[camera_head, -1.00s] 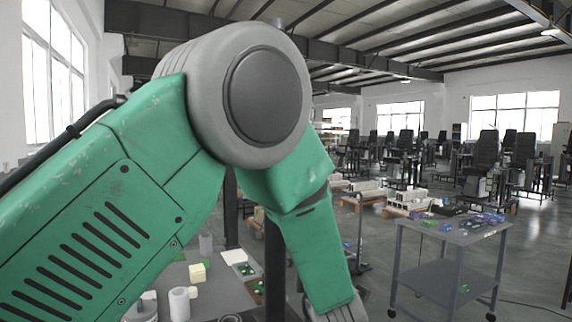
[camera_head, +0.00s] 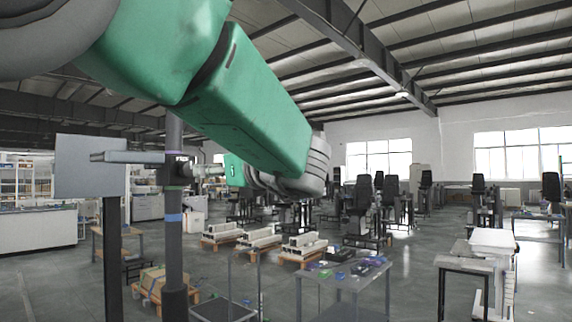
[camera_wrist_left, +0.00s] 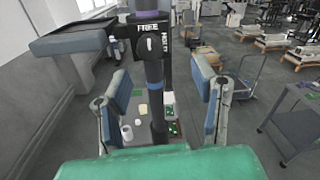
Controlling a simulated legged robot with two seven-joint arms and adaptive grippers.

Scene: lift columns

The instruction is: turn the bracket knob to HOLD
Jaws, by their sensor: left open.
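The bracket (camera_wrist_left: 152,30) is a dark collar on an upright dark column (camera_wrist_left: 157,95) with a blue band. The knob (camera_wrist_left: 150,44) is a small dark disc with a pale mark that looks roughly upright, below the word FREE. HOLD is written sideways to its right. In the head view the bracket (camera_head: 177,170) is left of my left gripper (camera_head: 208,172), which looks small there and close to it. In the wrist view my left gripper (camera_wrist_left: 160,88) is open and empty, its blue-padded fingers spread either side of the column and below the knob. My right gripper is not in view.
A flat grey panel (camera_head: 88,166) sticks out left of the bracket on an arm, beside a second dark post (camera_head: 112,255). A wheeled grey table (camera_head: 345,280) stands right. Small items lie on a low surface below the gripper.

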